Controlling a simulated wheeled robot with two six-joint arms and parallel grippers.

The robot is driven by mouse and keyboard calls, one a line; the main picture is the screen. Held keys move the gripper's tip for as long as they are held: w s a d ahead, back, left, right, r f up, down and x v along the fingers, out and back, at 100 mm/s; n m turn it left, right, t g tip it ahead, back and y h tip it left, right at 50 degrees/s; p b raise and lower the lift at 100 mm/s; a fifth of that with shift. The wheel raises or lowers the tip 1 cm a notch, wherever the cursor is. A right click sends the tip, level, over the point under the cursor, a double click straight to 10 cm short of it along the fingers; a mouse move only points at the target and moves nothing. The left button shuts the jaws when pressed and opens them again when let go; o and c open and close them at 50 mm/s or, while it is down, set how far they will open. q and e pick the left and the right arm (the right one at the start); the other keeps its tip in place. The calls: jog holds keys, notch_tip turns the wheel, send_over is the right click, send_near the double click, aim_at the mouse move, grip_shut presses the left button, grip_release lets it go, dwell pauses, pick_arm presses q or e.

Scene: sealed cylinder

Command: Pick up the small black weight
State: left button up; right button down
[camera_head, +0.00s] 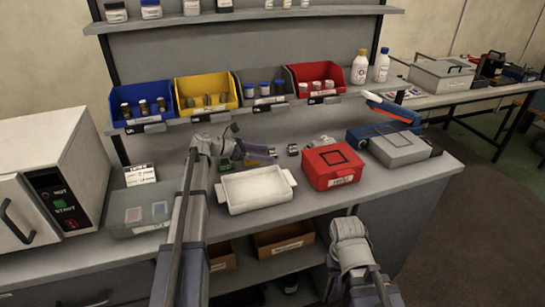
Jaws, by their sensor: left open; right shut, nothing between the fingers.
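A small dark object (293,149), which looks like the black weight, stands on the grey bench behind the white tray and left of the red box. It is too small to make out in detail. My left gripper (272,153) is open, reaching in from the left above the bench behind the tray. Its fingers point right, with the dark object just beyond their tips. I cannot tell whether they touch. My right gripper (346,232) is low in front of the bench, below the red box. Its fingers are hard to make out and it holds nothing visible.
The white tray (231,206) and red box (316,180) stand along the front of the bench. A grey-blue device (398,150) is right, a white oven (62,160) and clear container (124,226) left. Coloured bins (206,108) hang behind, above the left gripper.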

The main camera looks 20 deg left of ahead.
pick_arm(q)
jog(key=shift+w+d+f, duration=0.3)
jog(key=shift+w+d, duration=0.05)
jog(key=shift+d, duration=0.05)
jog(key=shift+c, duration=0.4)
grip_shut()
